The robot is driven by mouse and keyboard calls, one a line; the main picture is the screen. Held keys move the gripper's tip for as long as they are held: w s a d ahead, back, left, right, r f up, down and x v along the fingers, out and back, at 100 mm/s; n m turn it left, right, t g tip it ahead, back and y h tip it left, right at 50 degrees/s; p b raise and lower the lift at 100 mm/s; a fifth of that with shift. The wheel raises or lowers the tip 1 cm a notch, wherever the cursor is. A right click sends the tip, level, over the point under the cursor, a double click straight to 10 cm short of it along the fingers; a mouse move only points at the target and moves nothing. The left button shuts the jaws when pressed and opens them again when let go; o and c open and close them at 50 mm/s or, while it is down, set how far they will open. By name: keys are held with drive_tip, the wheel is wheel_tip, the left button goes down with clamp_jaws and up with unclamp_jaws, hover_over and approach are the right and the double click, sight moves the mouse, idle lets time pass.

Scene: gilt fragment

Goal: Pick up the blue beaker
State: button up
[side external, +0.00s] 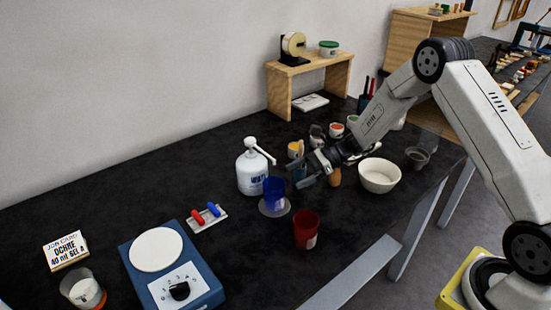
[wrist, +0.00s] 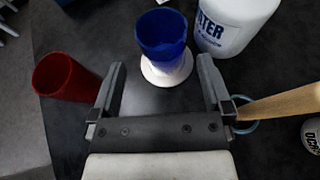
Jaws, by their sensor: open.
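The blue beaker (side external: 274,189) stands upright on a pale round disc (side external: 283,209) on the dark table, just in front of the white water bottle. In the wrist view the beaker (wrist: 163,36) is ahead of my gripper (wrist: 163,78), close to the line between its fingers and beyond their tips. My gripper (side external: 309,170) also shows in the side external view, to the right of the beaker and apart from it. Its fingers are spread, with nothing between them.
A white water bottle (side external: 252,172) stands close behind the beaker. A red beaker (side external: 306,230) stands in front, to the right. A wooden handle (wrist: 280,104) is beside my right finger in the wrist view. A white bowl (side external: 378,175) and several small pots stand farther right.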

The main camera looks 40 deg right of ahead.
sight(274, 184)
drive_tip(key=shift+x, duration=1.2)
drive_tip(key=shift+x, duration=2.6)
drive_tip(key=c, duration=1.2)
drive_tip(key=shift+r, duration=0.35)
